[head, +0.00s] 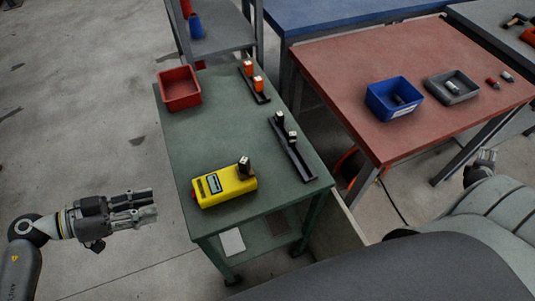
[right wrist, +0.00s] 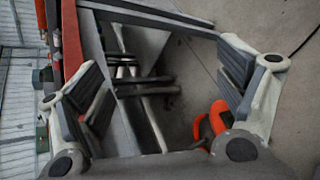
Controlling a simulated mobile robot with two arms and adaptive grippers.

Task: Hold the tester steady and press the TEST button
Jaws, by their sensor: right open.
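The yellow tester (head: 232,192) lies on the near end of the green bench (head: 200,140). Its small display faces up, and a black battery-like block (head: 244,166) stands at its right end. A small red spot shows on its left end; I cannot read a TEST label. My left gripper (head: 153,206) is left of the bench, apart from the tester and empty; its finger gap is unclear.
A red bin (head: 180,88) and black racks with orange blocks (head: 254,76) and dark blocks (head: 285,128) stand on the bench. The red table (head: 420,60) holds a blue bin (head: 394,98) and a grey bin (head: 452,87). Open floor lies left of the bench.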

